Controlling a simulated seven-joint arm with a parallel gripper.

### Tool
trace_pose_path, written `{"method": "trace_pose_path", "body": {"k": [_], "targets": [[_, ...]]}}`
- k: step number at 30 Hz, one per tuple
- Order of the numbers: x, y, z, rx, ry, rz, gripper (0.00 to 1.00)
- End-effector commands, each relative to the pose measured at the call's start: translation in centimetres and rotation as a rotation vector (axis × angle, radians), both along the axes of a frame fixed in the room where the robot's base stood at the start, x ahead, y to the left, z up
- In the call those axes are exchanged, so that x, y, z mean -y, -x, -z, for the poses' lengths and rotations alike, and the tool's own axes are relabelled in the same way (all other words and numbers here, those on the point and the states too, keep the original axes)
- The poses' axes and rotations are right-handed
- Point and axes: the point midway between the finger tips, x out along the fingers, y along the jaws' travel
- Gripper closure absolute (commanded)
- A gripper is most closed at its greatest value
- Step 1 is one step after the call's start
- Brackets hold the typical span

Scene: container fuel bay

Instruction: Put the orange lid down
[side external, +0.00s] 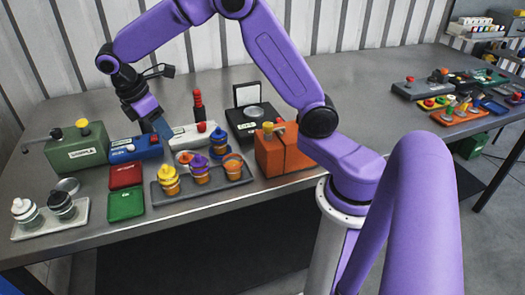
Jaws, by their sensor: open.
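My gripper (164,133) is open and points down over the back edge of the grey tray (205,190), near the small blue box. The tray holds orange jars: one with a yellow lid (168,175), one with a purple lid (200,164) and one at the right with an orange top (233,163). A small round orange-and-white piece (185,157) lies behind them, close to the right of my gripper. I cannot tell which orange piece is the lid. The gap between my fingertips is too small to make out.
A blue box (135,149), a white box (196,136) and a green box (76,150) stand behind. Red (126,174) and green (126,205) trays lie left. An orange box (283,150) stands right.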

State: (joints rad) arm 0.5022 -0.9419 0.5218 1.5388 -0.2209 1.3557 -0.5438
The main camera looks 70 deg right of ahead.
Motion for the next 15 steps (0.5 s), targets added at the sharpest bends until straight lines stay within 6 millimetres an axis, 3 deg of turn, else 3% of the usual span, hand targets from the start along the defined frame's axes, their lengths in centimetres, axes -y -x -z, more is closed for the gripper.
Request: {"method": "trace_pose_path", "body": {"k": [7, 15], "targets": [[-3.4, 10.1, -2.1, 0.094, -0.104, -0.038, 0.6], [-3.0, 21.8, -2.0, 0.148, -0.235, -0.048, 0.6]]}}
